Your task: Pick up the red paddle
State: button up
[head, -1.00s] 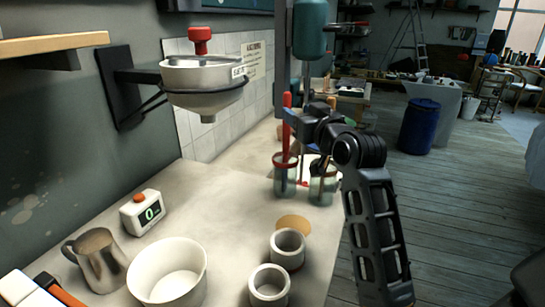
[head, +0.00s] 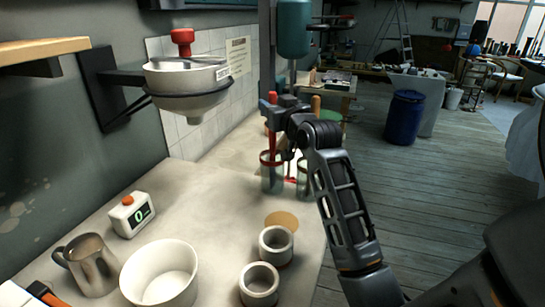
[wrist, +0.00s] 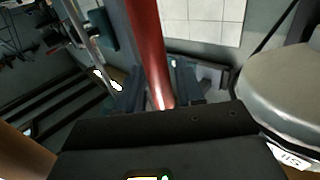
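The red paddle (head: 272,98) stands upright, its lower part in a red-rimmed glass jar (head: 271,178) on the bench. In the wrist view its long red handle (wrist: 147,45) runs down from the top into the space between my fingers. My gripper (head: 268,112) is at the upper part of the handle, with a finger on either side. It also shows in the wrist view (wrist: 160,92). The handle looks close to both fingers, but I cannot tell whether they press on it. My gripper hides part of the handle in the head view.
A second jar (head: 303,181), partly hidden by my arm, stands right of the first. A white funnel (head: 187,82) on a wall bracket is to the left, close in the wrist view (wrist: 292,90). Two small pots (head: 276,245), a white bowl (head: 160,275) and a timer (head: 131,215) stand nearer.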

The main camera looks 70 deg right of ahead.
grip_shut()
jog(key=shift+r, duration=0.1)
